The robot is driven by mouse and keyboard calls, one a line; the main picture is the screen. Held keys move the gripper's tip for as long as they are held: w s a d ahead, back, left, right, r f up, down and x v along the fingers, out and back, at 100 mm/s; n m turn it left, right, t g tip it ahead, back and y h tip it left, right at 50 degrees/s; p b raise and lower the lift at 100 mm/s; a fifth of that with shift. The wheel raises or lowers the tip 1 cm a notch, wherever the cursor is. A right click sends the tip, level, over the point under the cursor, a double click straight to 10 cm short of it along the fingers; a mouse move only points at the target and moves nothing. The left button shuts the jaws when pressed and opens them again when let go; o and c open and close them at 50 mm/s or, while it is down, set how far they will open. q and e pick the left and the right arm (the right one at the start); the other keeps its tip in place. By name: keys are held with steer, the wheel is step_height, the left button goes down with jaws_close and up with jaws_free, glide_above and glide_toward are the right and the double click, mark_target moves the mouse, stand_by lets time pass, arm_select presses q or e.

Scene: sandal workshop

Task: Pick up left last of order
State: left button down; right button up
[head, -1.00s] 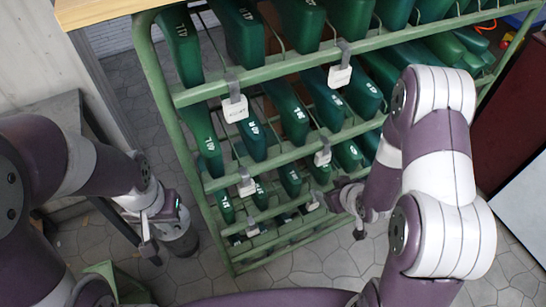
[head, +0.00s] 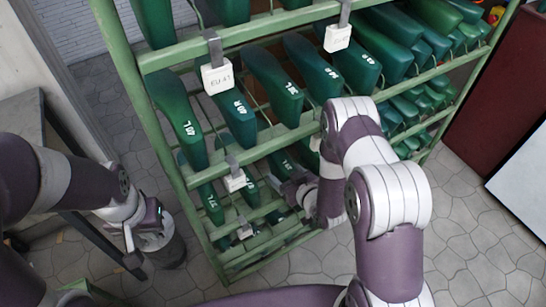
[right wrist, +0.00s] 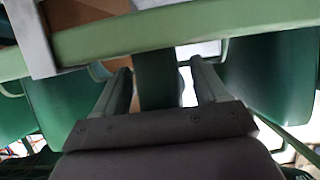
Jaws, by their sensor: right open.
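Green shoe lasts with white size marks hang in pairs on a green rack (head: 180,66). One last (head: 178,118) is at the left of the middle row, with others (head: 272,85) to its right. I cannot tell which is the order's left last. My right gripper (head: 285,190) reaches in at a lower row, partly hidden by its wrist. In the right wrist view it (right wrist: 160,85) is open, with a dark green piece (right wrist: 155,75) between the fingers, no grip visible. My left gripper (head: 135,250) hangs left of the rack, its jaws unclear.
White tags (head: 217,77) hang from the rack's bars. A rack bar (right wrist: 200,28) crosses just beyond my right fingers, with lasts (right wrist: 270,75) on both sides. A grey table (head: 35,125) stands at left, a dark red panel (head: 490,100) at right. The stone floor (head: 475,245) is clear at lower right.

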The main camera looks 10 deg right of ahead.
steer(key=shift+w+a, duration=0.1)
steer(key=shift+w, duration=0.05)
steer(key=c, duration=1)
steer(key=shift+c, duration=0.2)
